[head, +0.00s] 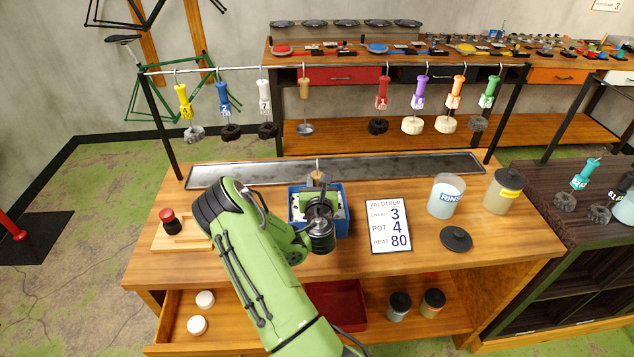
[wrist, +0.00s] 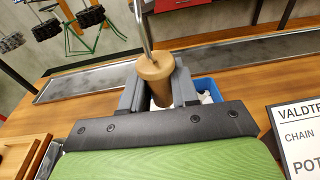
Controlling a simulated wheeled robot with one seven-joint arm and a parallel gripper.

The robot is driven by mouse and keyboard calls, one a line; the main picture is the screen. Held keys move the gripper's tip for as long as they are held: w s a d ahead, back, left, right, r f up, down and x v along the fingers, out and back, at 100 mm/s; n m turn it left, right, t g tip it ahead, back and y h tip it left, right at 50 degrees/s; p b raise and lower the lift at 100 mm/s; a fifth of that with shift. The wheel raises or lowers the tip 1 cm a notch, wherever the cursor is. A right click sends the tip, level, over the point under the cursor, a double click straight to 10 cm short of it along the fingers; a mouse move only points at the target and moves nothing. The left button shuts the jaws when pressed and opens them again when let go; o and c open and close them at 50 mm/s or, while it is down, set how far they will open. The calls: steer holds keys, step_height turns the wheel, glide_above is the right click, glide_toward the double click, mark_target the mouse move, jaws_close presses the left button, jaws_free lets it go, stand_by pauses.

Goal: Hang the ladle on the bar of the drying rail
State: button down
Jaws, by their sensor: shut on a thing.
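My gripper (head: 319,192) is over the blue bin on the bench, shut on the wooden handle of what I take to be the ladle (wrist: 153,72). The handle is upright, and a metal rod or hook rises from its top. Its lower end is hidden by my gripper. The drying rail's bar (head: 340,67) runs across behind the bench, above and beyond my gripper, apart from the ladle. A similar wooden-handled tool (head: 304,90) with a round metal end hangs on it. Yellow, blue and white handles hang to its left; red, purple, orange and green to its right.
The blue bin (head: 295,222) is below my gripper. A metal drip tray (head: 400,167) lies under the rail. A sign (head: 389,226), a rinse jar (head: 446,196) and a lidded jar (head: 503,191) stand to the right. The bar has a wide gap between the wooden-handled tool and the red handle.

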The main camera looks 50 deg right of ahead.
mark_target(317, 159)
steer(key=shift+r, duration=0.1)
step_height(317, 159, up, 6)
steer(key=p, duration=0.6)
step_height(317, 159, up, 2)
steer(key=shift+r+p, duration=0.1)
steer(key=shift+p, duration=1.05)
steer(key=shift+f, duration=0.2)
